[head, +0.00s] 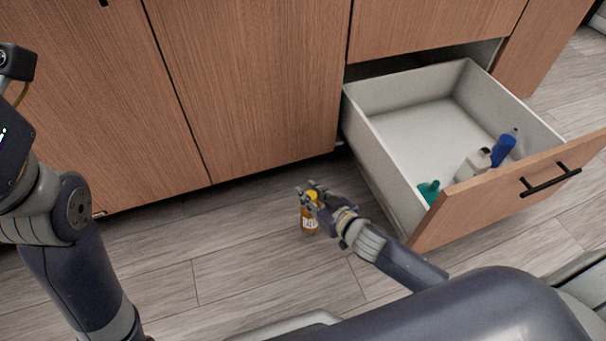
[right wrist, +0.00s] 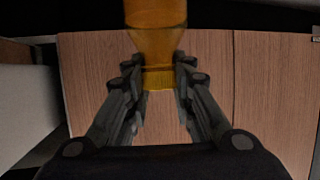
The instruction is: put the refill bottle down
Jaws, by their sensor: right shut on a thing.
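The refill bottle (head: 309,222) is amber with a yellow top and a pale label. It is roughly upright, low over the floor beside the open drawer; I cannot tell whether its base touches the floor. My right gripper (head: 314,194) is shut on its upper part. In the right wrist view the amber bottle (right wrist: 155,45) runs out of the top edge, and the fingers of my right gripper (right wrist: 158,78) close on its narrow end from both sides. My left arm shows at the left of the head view, but its gripper is out of frame.
An open drawer (head: 405,130) stands to the right of the bottle. Near its front panel it holds a teal bottle (head: 429,191), a white bottle (head: 473,165) and a blue bottle (head: 503,149). Closed wooden cabinet doors (head: 245,80) stand behind. The wooden floor (head: 225,245) left of the bottle is clear.

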